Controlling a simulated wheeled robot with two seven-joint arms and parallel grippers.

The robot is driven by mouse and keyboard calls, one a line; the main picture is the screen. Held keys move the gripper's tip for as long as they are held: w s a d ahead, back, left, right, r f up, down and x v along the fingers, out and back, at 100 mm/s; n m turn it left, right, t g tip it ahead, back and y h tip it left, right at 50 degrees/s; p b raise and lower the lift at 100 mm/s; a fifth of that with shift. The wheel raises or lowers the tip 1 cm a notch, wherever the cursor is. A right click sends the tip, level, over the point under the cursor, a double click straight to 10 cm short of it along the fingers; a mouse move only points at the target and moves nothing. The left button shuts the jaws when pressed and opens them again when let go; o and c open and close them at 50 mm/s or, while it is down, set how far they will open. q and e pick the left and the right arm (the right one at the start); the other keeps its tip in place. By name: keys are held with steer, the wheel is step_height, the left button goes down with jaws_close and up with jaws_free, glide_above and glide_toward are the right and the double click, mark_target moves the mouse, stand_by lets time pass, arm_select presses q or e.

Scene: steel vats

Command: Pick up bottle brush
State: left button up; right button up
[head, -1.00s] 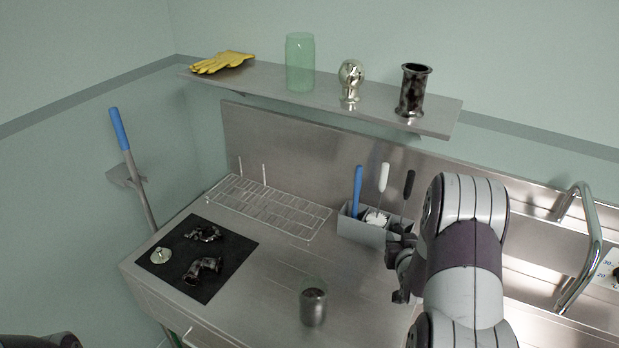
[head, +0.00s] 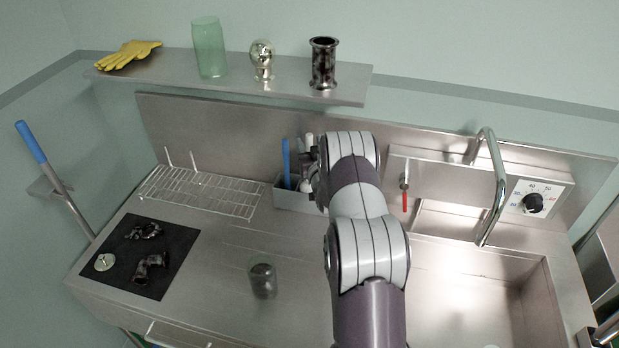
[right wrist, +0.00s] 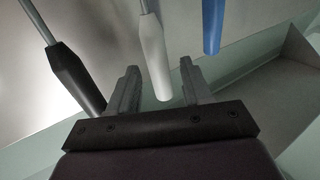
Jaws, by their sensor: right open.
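A grey holder (head: 292,198) at the back of the counter holds upright tools. A blue handle (head: 286,165) and a white handle (head: 308,141) show there; I cannot tell for certain which is the bottle brush. My right gripper (head: 313,178) is at the holder, partly hidden by my arm. In the right wrist view my open gripper (right wrist: 160,68) has the white handle (right wrist: 156,62) between its fingers, not clamped. A black handle (right wrist: 76,80) is outside the left finger, the blue handle (right wrist: 212,25) beyond the right finger. The brush heads are hidden. My left gripper is out of view.
A wire rack (head: 200,191) is left of the holder, a dark mat (head: 125,270) with fittings farther left. A jar (head: 262,281) stands on the counter in front. A shelf (head: 180,71) hangs above. The sink (head: 470,285) and tap (head: 497,190) are at right.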

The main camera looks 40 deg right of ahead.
steer(key=shift+w+d+f, duration=0.25)
steer(key=shift+w, duration=0.35)
steer(key=shift+s+r, duration=0.15)
jaws_close()
